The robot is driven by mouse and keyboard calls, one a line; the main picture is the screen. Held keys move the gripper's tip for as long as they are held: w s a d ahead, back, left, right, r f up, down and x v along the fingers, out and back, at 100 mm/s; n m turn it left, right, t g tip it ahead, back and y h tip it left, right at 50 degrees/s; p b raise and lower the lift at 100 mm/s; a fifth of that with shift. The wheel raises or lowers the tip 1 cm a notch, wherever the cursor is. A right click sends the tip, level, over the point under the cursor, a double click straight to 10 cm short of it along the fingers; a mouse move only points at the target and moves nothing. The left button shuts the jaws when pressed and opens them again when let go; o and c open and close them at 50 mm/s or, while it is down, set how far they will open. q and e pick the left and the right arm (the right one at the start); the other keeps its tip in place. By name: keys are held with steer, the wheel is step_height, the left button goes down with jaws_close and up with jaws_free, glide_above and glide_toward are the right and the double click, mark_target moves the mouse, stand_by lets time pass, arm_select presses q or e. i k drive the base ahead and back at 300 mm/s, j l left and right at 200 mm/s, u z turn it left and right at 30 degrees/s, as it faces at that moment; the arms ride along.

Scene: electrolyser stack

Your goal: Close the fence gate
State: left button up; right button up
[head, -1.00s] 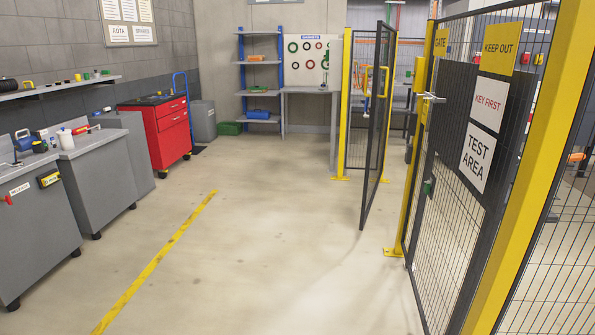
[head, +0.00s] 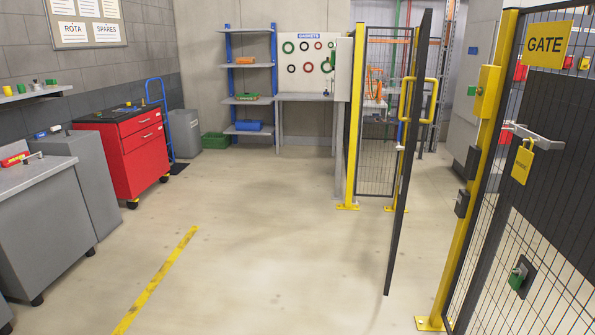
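The fence gate (head: 404,150) stands open in the head view, right of centre. It is a dark framed panel seen nearly edge-on, swung out toward me into the room. A yellow handle (head: 431,100) sits on it. A yellow hinge-side or frame post (head: 356,115) stands behind it to the left. Another yellow post (head: 470,170) stands to the right, with a yellow box and dark boxes on it. There is a clear gap between the gate's free edge and this right post. Neither of my grippers is in view.
The fence panel at right carries a GATE sign (head: 546,44), a metal latch bar (head: 532,137) and a yellow padlock-shaped tag (head: 523,162). A red tool cabinet (head: 128,150) and grey benches (head: 50,200) line the left. The floor (head: 260,240) ahead is clear, with a yellow line (head: 158,278).

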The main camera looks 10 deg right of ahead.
mark_target(419, 79)
steer(key=i+z, duration=0.15)
steer(key=i, duration=0.3)
steer(key=i+j+z, duration=0.15)
steer(key=i, duration=0.3)
steer(key=i+j+z, duration=0.15)
steer(key=i, duration=0.3)
steer(key=i+j+z, duration=0.15)
steer(key=i, duration=0.3)
